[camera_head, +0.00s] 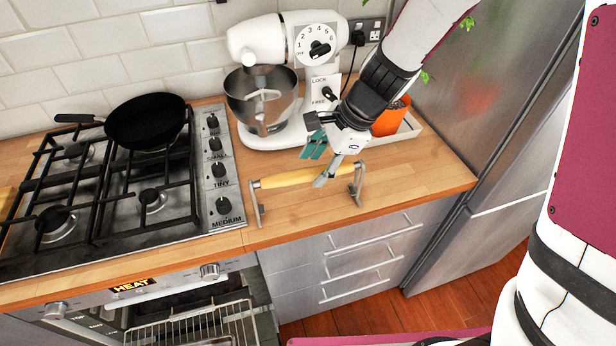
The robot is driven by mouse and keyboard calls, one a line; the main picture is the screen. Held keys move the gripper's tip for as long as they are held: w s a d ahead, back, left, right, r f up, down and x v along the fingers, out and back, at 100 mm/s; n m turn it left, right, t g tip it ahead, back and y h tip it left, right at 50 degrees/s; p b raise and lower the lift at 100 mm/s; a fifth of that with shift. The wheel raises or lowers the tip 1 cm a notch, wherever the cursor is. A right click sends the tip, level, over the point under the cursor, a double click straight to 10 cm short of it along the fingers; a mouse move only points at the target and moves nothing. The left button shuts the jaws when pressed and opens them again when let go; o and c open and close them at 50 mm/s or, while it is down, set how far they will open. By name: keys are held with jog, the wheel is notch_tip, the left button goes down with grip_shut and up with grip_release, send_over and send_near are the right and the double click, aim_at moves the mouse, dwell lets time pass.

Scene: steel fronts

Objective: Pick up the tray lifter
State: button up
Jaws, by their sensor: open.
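The tray lifter (290,178) stands on the wooden worktop between the hob and the fridge. It has a pale yellow bar-shaped handle and a grey metal bracket at each end. My gripper (318,167) is open above the right part of the handle. One finger shows on the near side of the handle and the other toward the back. I cannot tell whether either finger touches it. The gripper hides a little of the handle near its right bracket.
A white stand mixer (285,45) with a steel bowl stands behind the lifter. An orange pot (388,122) on a pale tray stands behind my gripper. A hob (110,200) with a black pan (146,120) is at left. Below, the oven (190,322) is open. Worktop at right is clear.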

aim_at(311, 170)
jog(key=shift+x, duration=1.95)
jog(key=shift+s+a, duration=0.15)
jog(key=shift+s, duration=0.05)
grip_shut()
jog(key=shift+r, duration=0.1)
jog(key=shift+r, duration=0.1)
jog(key=shift+r, duration=0.6)
notch_tip(311, 170, up, 2)
jog(key=shift+r, duration=0.15)
jog(key=s+d+p, duration=0.2)
jog(key=s+p, duration=0.1)
jog(key=s, duration=0.4)
jog(key=s+d+r+p, duration=0.1)
jog(key=s+d+p, duration=0.1)
jog(key=s, duration=0.6)
jog(key=shift+d+r+p, duration=0.2)
jog(key=shift+d+p, duration=0.15)
jog(key=shift+p, duration=0.1)
